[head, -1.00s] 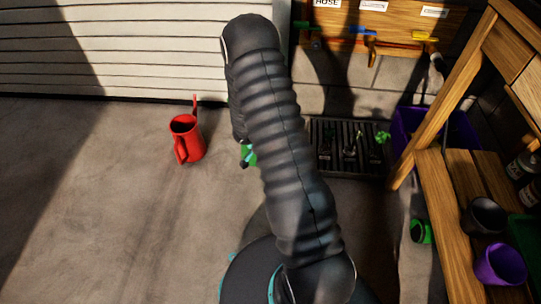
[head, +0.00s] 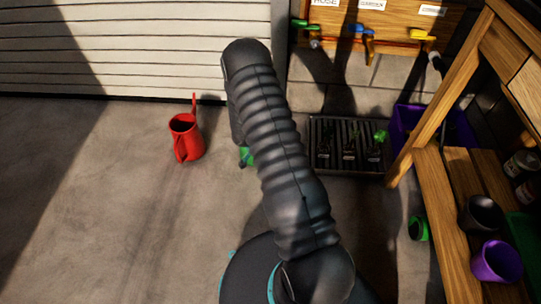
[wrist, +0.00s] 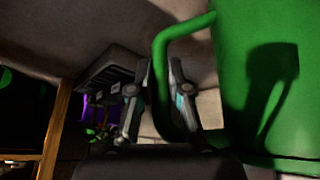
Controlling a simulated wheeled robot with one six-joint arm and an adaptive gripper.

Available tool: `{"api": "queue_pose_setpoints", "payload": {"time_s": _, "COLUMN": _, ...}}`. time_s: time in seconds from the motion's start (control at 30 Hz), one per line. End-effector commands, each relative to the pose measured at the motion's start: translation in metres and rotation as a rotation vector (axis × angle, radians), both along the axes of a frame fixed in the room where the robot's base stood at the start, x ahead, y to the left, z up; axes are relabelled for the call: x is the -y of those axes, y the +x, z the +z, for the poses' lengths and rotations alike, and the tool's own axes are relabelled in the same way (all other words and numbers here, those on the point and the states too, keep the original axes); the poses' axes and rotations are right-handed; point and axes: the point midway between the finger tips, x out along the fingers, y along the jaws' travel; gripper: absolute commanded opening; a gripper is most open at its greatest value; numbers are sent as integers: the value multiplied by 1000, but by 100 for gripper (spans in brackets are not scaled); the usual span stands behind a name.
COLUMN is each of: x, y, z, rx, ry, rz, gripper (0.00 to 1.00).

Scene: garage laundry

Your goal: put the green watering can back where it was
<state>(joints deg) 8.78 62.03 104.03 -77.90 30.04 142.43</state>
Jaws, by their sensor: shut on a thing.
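The green watering can (wrist: 262,75) fills the right side of the wrist view, its curved handle (wrist: 160,75) toward the middle. My gripper (wrist: 157,88) has a finger on each side of the handle and is shut on it. In the head view only a small green piece of the can (head: 246,156) shows at the left edge of my arm. The rest of the can and most of my gripper are hidden behind the arm there. I cannot tell how high the can is above the floor.
A red watering can (head: 186,140) stands on the concrete floor to the left. A black seedling tray (head: 318,168) and a purple crate (head: 401,125) are at the back right. A wooden bench (head: 437,200) is on the right, a small green pot (head: 419,229) beside it.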

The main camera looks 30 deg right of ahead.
Motion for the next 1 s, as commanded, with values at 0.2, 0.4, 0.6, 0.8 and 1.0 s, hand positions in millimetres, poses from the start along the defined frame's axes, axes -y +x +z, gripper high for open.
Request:
{"api": "queue_pose_setpoints", "payload": {"time_s": 0.2, "x": 0, "y": 0, "z": -3, "rx": 1, "ry": 0, "rz": 0, "gripper": 0}}
{"api": "queue_pose_setpoints", "payload": {"time_s": 0.4, "x": 0, "y": 0, "z": -2, "rx": -1, "ry": 0, "rz": 1, "gripper": 42}}
{"api": "queue_pose_setpoints", "payload": {"time_s": 0.6, "x": 0, "y": 0, "z": -2, "rx": -1, "ry": 0, "rz": 1, "gripper": 42}}
{"api": "queue_pose_setpoints", "payload": {"time_s": 0.8, "x": -1, "y": 0, "z": 4, "rx": 0, "ry": 0, "rz": 0, "gripper": 42}}
{"api": "queue_pose_setpoints", "payload": {"time_s": 1.0, "x": -20, "y": 0, "z": 35, "rx": 3, "ry": -1, "rz": 3, "gripper": 42}}
